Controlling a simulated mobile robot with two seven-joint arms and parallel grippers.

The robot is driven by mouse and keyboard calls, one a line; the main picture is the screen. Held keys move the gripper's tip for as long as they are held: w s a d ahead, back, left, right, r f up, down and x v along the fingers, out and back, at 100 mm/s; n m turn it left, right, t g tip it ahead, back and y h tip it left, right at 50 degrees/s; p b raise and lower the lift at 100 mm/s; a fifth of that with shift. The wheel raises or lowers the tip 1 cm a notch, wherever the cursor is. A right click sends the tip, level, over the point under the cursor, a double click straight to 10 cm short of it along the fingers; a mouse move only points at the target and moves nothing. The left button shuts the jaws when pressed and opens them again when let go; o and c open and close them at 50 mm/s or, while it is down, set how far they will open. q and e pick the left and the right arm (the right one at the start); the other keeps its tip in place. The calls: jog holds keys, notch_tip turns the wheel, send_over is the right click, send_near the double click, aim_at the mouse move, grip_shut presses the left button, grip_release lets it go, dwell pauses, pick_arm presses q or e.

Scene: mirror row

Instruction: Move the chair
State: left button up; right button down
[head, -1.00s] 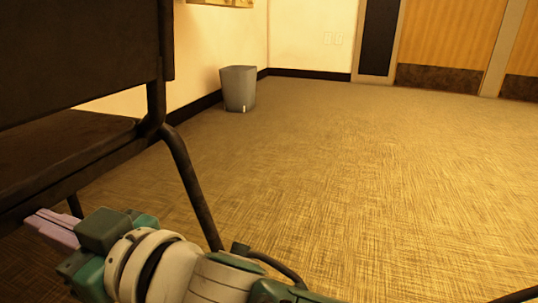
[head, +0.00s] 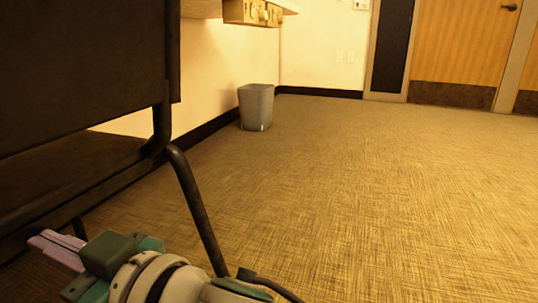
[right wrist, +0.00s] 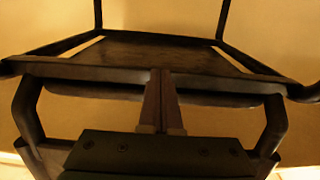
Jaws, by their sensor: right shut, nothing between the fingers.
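The dark chair (head: 85,75) fills the left side of the head view, with its backrest, seat edge and a bent metal leg showing. Part of it is cut off by the frame. My right gripper (head: 52,247) is at the lower left, just below the seat's edge, its pale fingers shut with nothing between them. In the right wrist view, the closed fingers (right wrist: 160,82) point at the chair's dark seat (right wrist: 155,52) and overlap its near edge. Whether they touch it, I cannot tell. My left gripper is not in view.
A grey bin (head: 256,107) stands by the wall beyond the chair. A wall-mounted ledge with yellowish boxes (head: 252,12) is above it. Wooden doors (head: 465,45) are at the back right. The carpet (head: 370,190) in the middle and right is clear.

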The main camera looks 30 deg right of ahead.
jog(key=p+v, duration=0.5)
jog(key=v, duration=0.5)
jog(key=shift+s+d, duration=0.1)
jog(key=s+d+r+m+g+h+p, duration=0.15)
jog(key=d+r+h+p, duration=0.3)
jog(key=r+p, duration=1.1)
jog(key=d+r+m+g+h+p, duration=0.1)
jog(key=d+r+m+h+p, duration=0.3)
jog(key=r+p, duration=1.15)
jog(key=s+d+r+g+h+p, duration=0.1)
jog(key=s+d+r+g+p, duration=0.15)
jog(key=s+r+p, duration=0.7)
jog(key=s+d+r+g+p, duration=0.2)
jog(key=r+g+p, duration=0.1)
jog(key=r+p, duration=1.25)
jog(key=s+d+r+g+h+p, duration=0.1)
jog(key=s+d+r+g+p, duration=0.35)
jog(key=r+p, duration=0.8)
notch_tip(320, 180, up, 32)
jog(key=a+t+p, duration=0.1)
jog(key=a+p, duration=0.1)
jog(key=p, duration=3.2)
jog(key=shift+s+r+p, duration=0.15)
jog(key=shift+s+p, duration=0.2)
jog(key=shift+s, duration=0.1)
